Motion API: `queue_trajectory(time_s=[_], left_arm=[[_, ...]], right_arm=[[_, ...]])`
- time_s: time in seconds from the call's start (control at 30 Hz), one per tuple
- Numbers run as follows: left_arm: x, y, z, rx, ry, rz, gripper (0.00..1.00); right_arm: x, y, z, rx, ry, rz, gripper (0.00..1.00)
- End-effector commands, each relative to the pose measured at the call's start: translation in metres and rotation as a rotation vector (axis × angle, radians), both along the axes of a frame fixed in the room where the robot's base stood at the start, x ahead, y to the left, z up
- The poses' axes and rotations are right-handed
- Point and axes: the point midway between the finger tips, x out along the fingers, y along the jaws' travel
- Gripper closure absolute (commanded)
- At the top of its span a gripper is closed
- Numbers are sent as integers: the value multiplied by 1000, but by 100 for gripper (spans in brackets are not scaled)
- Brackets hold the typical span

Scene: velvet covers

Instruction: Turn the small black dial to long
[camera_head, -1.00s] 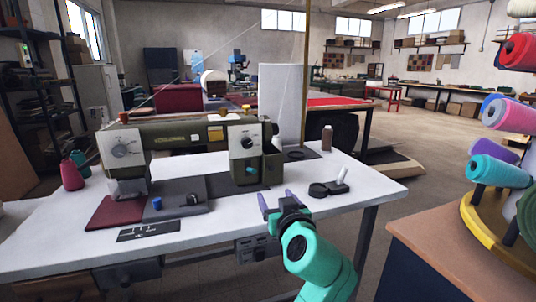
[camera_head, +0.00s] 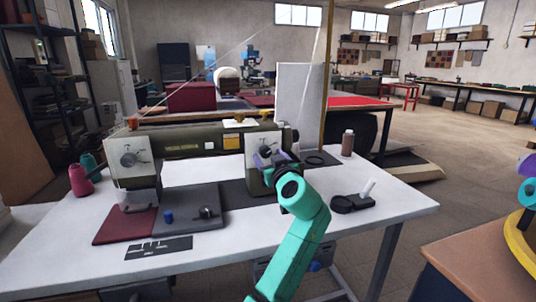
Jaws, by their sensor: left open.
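An olive sewing machine (camera_head: 187,144) stands on the white table (camera_head: 340,225). Its right end has a pale panel with a small black dial (camera_head: 266,152), partly covered by my left gripper; its pointer and lettering are too small to read. A larger grey dial (camera_head: 128,158) sits on the left panel. My left gripper (camera_head: 267,163), with purple fingers on a teal arm, is open at the right panel, close to the small black dial. I cannot tell whether the fingers touch it. My right gripper is out of view.
A grey plate (camera_head: 187,222) with a blue knob (camera_head: 168,216) lies before the machine, beside a maroon pad (camera_head: 115,228). A black item (camera_head: 345,205) and a brown bottle (camera_head: 347,143) are to the right. Pink and teal spools stand left.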

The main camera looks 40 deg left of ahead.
Motion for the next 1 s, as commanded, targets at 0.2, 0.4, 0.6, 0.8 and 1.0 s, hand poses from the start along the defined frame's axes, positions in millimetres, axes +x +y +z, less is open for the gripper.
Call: queue_trajectory(time_s=[0.2,0.4,0.6,0.8,1.0], left_arm=[[7,11,0,-1,0,0,26],[7,11,-1,-1,0,0,45],[7,11,-1,-1,1,0,100],[7,10,0,6,10,0,100],[7,10,0,39,60,0,100]], right_arm=[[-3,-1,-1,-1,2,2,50],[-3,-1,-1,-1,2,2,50],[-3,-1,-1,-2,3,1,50],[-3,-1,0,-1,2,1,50],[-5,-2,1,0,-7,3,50]])
